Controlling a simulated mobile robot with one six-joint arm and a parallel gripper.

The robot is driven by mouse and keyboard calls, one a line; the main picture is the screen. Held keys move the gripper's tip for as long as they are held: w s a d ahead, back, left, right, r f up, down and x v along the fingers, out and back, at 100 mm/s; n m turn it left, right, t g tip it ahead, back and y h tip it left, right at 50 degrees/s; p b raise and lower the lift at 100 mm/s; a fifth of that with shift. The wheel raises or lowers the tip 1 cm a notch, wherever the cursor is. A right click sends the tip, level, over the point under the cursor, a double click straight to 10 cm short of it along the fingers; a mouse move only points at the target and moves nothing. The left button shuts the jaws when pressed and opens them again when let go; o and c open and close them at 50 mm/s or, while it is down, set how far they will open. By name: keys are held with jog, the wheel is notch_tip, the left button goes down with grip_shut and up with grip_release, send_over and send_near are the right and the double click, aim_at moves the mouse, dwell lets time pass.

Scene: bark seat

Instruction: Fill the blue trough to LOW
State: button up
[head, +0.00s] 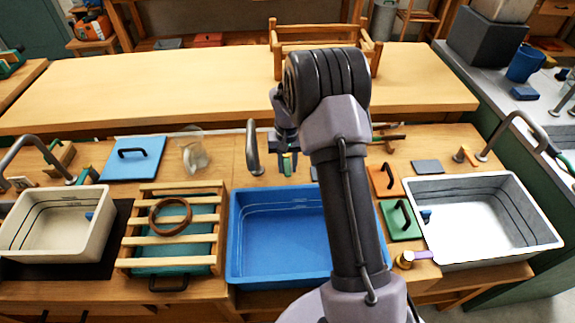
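The blue trough (238,240) stands at the front middle of the bench, with thin level lines on its inner back wall. Its floor looks plain blue; I cannot tell whether any water is in it. My arm covers its right part. A grey curved tap (254,150) rises behind its back edge. My gripper (288,163) points down just right of this tap, beyond the trough's back edge. Something green and yellow shows at its fingers, possibly the tap's handle. It is too small to tell whether the gripper touches or holds it.
A cream trough (22,228) stands left, a white trough (535,215) right, both with taps. A slatted rack (135,240) with a brown ring (158,226) sits beside the blue trough. Blue (118,168), orange (378,190) and green (400,234) lids lie nearby.

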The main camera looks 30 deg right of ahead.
grip_shut()
dwell(1.1)
